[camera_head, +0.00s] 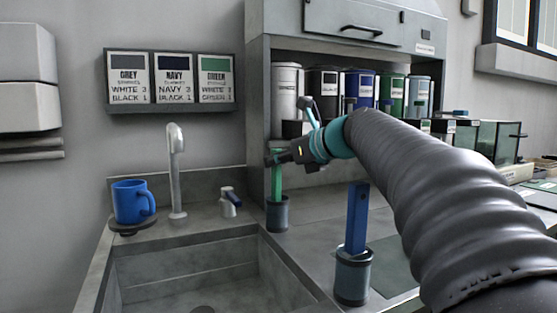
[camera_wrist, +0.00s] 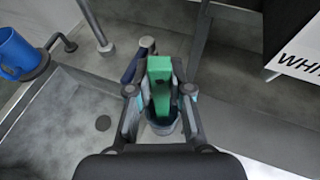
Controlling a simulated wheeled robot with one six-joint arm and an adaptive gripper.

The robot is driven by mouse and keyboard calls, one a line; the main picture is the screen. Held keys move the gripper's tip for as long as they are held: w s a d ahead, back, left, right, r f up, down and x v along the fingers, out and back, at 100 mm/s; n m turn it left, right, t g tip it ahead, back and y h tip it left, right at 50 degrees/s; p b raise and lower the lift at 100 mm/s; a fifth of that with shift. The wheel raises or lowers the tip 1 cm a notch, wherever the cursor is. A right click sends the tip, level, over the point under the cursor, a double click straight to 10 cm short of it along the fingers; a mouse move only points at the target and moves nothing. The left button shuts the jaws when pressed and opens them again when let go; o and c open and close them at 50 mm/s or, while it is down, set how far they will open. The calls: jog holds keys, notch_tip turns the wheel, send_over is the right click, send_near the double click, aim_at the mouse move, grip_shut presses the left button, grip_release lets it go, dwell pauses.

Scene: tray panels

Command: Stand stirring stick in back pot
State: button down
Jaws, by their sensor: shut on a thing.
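A green stirring stick (camera_head: 277,178) stands about upright, with its lower end at the mouth of the dark back pot (camera_head: 278,216). The pot's rim hides that end, so its depth cannot be told. My gripper (camera_head: 274,158) is shut on the stick near its top. In the wrist view the green stick (camera_wrist: 160,72) is between the fingers, with the back pot (camera_wrist: 163,127) directly below. A blue stick (camera_head: 357,217) stands in the front pot (camera_head: 352,277), nearer the camera and apart from my gripper.
A sink (camera_head: 190,270) with a tap (camera_head: 176,170) lies left of the pots. Labelled canisters (camera_head: 360,88) fill the shelf behind my arm. Recipe cards (camera_head: 171,78) hang on the wall.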

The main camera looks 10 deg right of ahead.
jog(key=c, duration=1.1)
grip_release()
jog(key=v, duration=1.2)
jog(key=shift+r, duration=0.2)
